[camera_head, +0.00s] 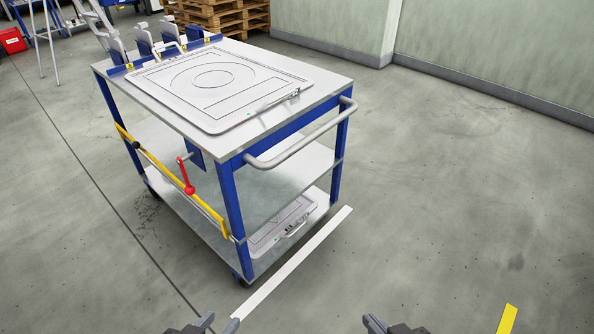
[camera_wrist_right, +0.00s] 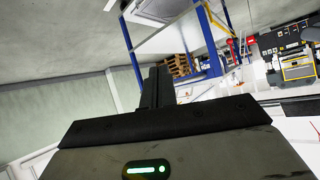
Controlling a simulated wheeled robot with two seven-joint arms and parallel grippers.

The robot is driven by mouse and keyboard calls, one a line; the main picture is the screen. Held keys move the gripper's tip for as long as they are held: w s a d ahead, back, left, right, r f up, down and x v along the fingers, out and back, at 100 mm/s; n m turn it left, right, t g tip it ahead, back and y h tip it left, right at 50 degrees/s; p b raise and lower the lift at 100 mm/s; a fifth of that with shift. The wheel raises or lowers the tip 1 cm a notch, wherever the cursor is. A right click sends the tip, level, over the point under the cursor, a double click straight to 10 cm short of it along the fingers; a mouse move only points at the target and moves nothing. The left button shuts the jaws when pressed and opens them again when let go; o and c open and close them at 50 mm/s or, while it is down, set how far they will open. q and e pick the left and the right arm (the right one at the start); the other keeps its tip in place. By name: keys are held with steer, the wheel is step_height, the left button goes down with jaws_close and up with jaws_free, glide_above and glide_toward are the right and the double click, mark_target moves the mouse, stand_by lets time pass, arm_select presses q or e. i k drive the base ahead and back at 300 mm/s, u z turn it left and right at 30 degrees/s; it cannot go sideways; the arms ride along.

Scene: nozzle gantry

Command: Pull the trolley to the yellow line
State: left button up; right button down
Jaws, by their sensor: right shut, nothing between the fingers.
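The trolley (camera_head: 228,200) has blue posts and grey shelves and stands at the left of centre in the head view. Its grey handle bar (camera_head: 305,142) sticks out at its near right end. The yellow line (camera_head: 507,319) shows as a short piece on the floor at the bottom right. My left gripper (camera_head: 221,320) is at the bottom edge, its tips apart with nothing visible between them. My right gripper (camera_head: 374,322) is at the bottom edge, below and apart from the handle. Its shut, empty fingers (camera_wrist_right: 157,86) show in the right wrist view, with the trolley behind.
A white line (camera_head: 292,263) lies on the floor by the trolley's near end. A yellow bar (camera_head: 170,180) with a red lever (camera_head: 186,176) is on the trolley's left side. Pallets (camera_head: 225,16) and a wall stand behind. The floor to the right is clear.

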mark_target(248, 173)
steer(key=z, duration=0.05)
steer(key=i, duration=0.95)
steer(key=u, duration=0.4)
